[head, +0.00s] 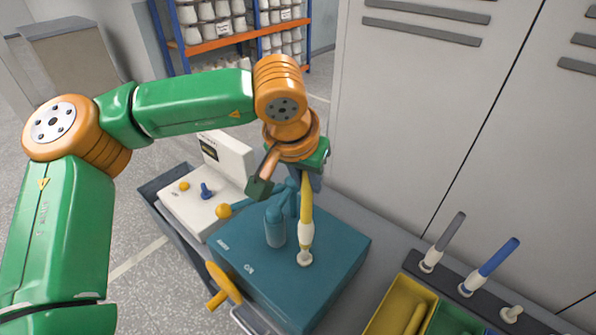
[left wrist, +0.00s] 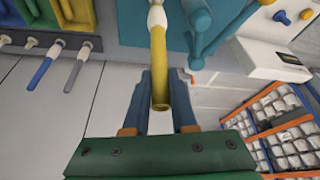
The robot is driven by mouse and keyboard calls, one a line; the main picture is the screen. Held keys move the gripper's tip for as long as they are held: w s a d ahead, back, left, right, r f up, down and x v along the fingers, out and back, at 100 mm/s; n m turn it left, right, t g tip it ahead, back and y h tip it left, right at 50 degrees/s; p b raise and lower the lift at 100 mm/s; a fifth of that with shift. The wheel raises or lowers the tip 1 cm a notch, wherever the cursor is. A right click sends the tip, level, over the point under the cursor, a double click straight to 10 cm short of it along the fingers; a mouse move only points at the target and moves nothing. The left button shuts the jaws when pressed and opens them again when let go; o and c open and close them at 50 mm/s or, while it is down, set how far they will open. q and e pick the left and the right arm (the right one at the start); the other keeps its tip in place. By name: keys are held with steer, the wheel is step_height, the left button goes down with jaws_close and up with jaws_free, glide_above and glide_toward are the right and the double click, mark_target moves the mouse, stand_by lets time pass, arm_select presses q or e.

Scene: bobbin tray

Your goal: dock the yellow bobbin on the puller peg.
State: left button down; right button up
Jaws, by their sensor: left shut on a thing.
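The yellow bobbin (head: 306,210) is long and slim with a white collar near its lower end. It stands about upright over the teal puller machine (head: 340,248). Its lower end meets the white puller peg (head: 304,259) on the machine's top; I cannot tell whether it is fully seated. My left gripper (head: 308,184) is shut on the bobbin's upper part from above. In the left wrist view the yellow bobbin (left wrist: 158,70) lies between the dark blue fingers of my left gripper (left wrist: 159,82), its collar at the top edge. My right gripper is not in view.
A teal post (head: 275,225) stands close left of the bobbin. A grey bobbin (head: 445,240) and a blue bobbin (head: 492,262) stand on a dark rack at right, beside an empty white peg (head: 511,313). A yellow tray (head: 385,317) is in front. A white control box (head: 195,210) is at left.

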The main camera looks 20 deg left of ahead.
mark_target(305, 200)
arm_select(q)
steer(key=f+b, duration=0.3)
steer(key=f, duration=0.1)
steer(key=shift+s+d, duration=0.25)
steer(key=shift+s, duration=0.1)
steer(key=shift+s+a+f, duration=0.2)
steer(key=shift+s+f, duration=0.1)
steer(key=shift+f, duration=0.05)
steer(key=shift+w+d, duration=0.1)
steer(key=shift+w, duration=0.2)
steer(key=shift+a, duration=0.2)
steer(key=shift+w+a, duration=0.1)
steer(key=shift+a, duration=0.05)
steer(key=shift+w+a+f, duration=0.1)
steer(key=shift+w+a, duration=0.1)
steer(key=shift+w, duration=0.05)
